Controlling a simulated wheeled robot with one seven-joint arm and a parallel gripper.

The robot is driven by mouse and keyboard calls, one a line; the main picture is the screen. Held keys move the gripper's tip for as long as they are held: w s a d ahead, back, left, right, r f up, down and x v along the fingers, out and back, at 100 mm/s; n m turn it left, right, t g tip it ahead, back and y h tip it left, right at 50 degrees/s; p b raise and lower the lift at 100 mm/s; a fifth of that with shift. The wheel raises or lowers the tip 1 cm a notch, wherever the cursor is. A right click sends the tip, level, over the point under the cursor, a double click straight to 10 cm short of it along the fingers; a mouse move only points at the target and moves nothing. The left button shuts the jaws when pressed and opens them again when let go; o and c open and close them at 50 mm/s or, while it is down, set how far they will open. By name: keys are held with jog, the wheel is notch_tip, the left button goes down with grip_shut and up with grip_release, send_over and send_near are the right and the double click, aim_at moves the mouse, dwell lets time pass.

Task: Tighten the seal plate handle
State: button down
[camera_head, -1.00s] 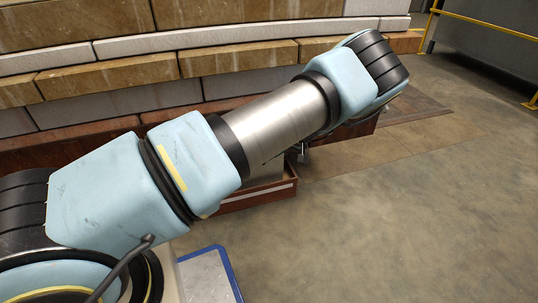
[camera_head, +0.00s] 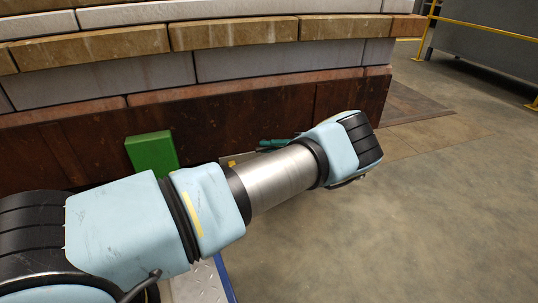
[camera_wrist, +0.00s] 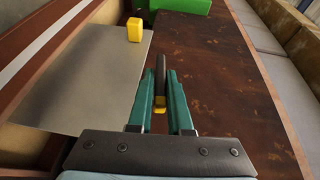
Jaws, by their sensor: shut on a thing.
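My gripper (camera_wrist: 161,95) has two teal fingers, closed on a dark upright handle (camera_wrist: 160,70) that stands between them in the wrist view. A small yellow piece (camera_wrist: 160,103) shows low on the handle, between the fingers. The flat grey plate (camera_wrist: 80,75) lies to the left of the fingers, with a yellow block (camera_wrist: 135,29) at its far right corner. In the head view the teal fingers of my gripper (camera_head: 275,145) show behind my forearm, close to the rusty brown wall. The handle itself is hidden there.
A green block (camera_head: 152,153) stands against the rusty brown wall (camera_head: 90,140); it also shows at the top of the wrist view (camera_wrist: 183,5). Layered stone slabs (camera_head: 230,35) rise above. Open concrete floor (camera_head: 440,210) lies to the right, with a yellow rail (camera_head: 490,20) beyond.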

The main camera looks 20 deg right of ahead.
jog(key=shift+f+y+b, duration=0.1)
jog(key=shift+y+b, duration=0.4)
jog(key=shift+y, duration=0.1)
jog(key=c, duration=0.9)
grip_release()
jog(key=shift+t, duration=0.3)
jog(key=shift+v, duration=3.75)
